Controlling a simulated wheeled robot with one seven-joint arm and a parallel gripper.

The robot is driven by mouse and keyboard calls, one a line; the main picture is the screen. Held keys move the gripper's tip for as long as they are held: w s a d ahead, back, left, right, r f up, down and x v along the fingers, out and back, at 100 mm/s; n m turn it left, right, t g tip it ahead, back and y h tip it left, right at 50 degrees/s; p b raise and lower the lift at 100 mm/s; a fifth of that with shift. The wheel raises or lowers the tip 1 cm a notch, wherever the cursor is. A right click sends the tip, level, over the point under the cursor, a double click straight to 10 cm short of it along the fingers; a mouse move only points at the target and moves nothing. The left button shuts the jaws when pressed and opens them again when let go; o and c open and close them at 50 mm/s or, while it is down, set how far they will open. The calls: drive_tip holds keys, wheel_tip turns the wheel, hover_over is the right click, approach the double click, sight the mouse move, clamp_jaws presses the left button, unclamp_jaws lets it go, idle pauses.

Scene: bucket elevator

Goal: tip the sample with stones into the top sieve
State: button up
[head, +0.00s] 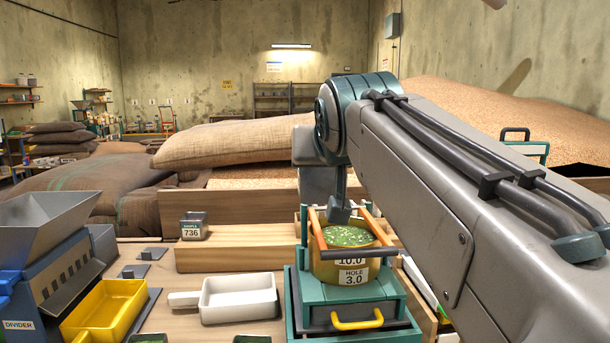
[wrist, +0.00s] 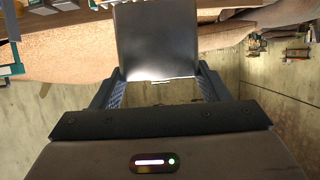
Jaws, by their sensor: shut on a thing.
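In the wrist view my gripper (wrist: 158,88) is shut on a plain grey metal container (wrist: 156,42), held between its two fingers. Its contents do not show. In the head view my arm hides much of the gripper, above and behind the sieve stack. The top sieve (head: 350,268) is a yellow round one marked "10.0" and "HOLE 3.0". It sits on a teal shaker (head: 345,292) with a yellow-handled drawer. Green material with pale bits (head: 347,236) lies in the sieve. Another grey sample box (head: 194,227), labelled 736, stands on a wooden ledge at left.
A white scoop-like tray (head: 238,298) lies left of the shaker. A yellow bin (head: 106,308) and the blue divider (head: 52,280) with its grey hopper stand further left. Sacks (head: 228,143) and a grain heap (head: 500,105) fill the back.

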wheel_tip(320, 180, up, 3)
drive_tip(key=shift+f+p, duration=0.1)
drive_tip(key=shift+p, duration=1.15)
